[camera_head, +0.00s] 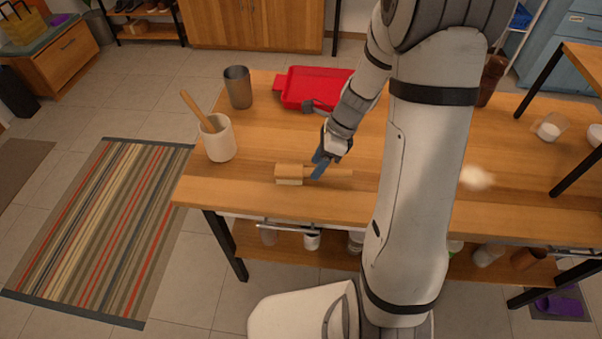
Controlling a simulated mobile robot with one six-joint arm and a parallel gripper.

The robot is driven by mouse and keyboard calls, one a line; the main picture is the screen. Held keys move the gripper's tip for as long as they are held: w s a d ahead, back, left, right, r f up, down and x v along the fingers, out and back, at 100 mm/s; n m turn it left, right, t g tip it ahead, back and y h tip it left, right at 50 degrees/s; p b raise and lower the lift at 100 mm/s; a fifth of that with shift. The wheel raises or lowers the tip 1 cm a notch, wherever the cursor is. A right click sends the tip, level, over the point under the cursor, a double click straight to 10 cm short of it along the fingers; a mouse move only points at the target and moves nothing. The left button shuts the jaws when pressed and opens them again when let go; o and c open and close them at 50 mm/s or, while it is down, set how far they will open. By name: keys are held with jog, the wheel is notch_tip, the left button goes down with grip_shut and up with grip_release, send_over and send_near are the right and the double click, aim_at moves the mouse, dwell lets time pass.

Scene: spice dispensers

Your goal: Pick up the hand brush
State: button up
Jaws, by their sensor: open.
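The wooden hand brush (289,172) lies on the wooden table near its front edge, with pale bristles under its head at the left. Its handle (341,173) points right. My gripper (320,167) reaches down from the upper right over the brush, at the place where the head meets the handle. Its blue fingers are open and cover that part of the brush. I cannot tell whether they touch it.
A white mortar with a wooden pestle (219,139) and a grey metal cup (238,87) stand left of my gripper. A small white powder pile (476,177) is at the right. The table (230,185) is clear left of the brush.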

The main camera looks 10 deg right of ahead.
jog(key=shift+x, duration=1.3)
jog(key=shift+c, duration=0.6)
grip_shut()
